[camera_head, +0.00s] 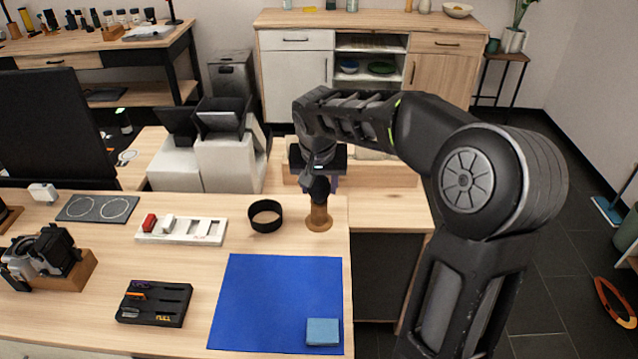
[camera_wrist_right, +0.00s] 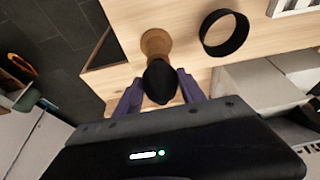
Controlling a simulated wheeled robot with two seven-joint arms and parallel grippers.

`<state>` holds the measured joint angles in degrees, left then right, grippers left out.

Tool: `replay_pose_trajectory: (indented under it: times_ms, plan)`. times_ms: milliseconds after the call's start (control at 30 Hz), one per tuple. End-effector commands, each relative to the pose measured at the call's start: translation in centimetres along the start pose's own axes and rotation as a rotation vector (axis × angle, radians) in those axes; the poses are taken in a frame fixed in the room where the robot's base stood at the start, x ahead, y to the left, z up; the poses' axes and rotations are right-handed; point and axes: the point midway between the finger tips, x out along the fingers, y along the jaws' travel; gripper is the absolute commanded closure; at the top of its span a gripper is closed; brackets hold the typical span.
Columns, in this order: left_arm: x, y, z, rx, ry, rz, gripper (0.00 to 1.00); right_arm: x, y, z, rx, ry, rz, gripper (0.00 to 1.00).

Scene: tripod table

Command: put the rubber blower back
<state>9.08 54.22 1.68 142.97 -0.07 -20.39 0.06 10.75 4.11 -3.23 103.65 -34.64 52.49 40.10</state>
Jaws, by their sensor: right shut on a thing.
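The rubber blower, a black bulb (camera_head: 319,190), is in my right gripper (camera_head: 318,178), near the table's far right edge. In the right wrist view the bulb (camera_wrist_right: 160,82) sits between the two purple fingers, which are shut on it. Below it stands a round wooden holder (camera_head: 319,219), also seen in the wrist view (camera_wrist_right: 155,43). The blower is upright and lined up over the holder. Its lower end is hidden, so I cannot tell whether it is touching or seated. My left gripper is not in view.
A black ring (camera_head: 265,216) stands close left of the holder. A white slotted tray (camera_head: 182,230) is further left. A blue mat (camera_head: 270,300) with a folded light-blue cloth (camera_head: 322,332) lies in front. White and black boxes (camera_head: 222,155) stand behind.

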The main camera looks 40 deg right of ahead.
Motion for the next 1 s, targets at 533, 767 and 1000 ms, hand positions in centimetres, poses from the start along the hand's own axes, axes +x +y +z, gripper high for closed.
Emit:
replay_pose_trajectory:
  times_ms: [533,767,1000]
  plan:
    - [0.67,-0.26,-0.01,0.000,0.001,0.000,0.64,0.62,-0.03,0.22,0.000,0.000,0.000,0.41]
    - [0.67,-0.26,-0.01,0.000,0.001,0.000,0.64,0.62,-0.03,0.22,0.000,0.000,0.000,0.31]
    - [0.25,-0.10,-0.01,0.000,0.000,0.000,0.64,0.19,-0.02,0.06,0.000,0.000,0.000,0.31]
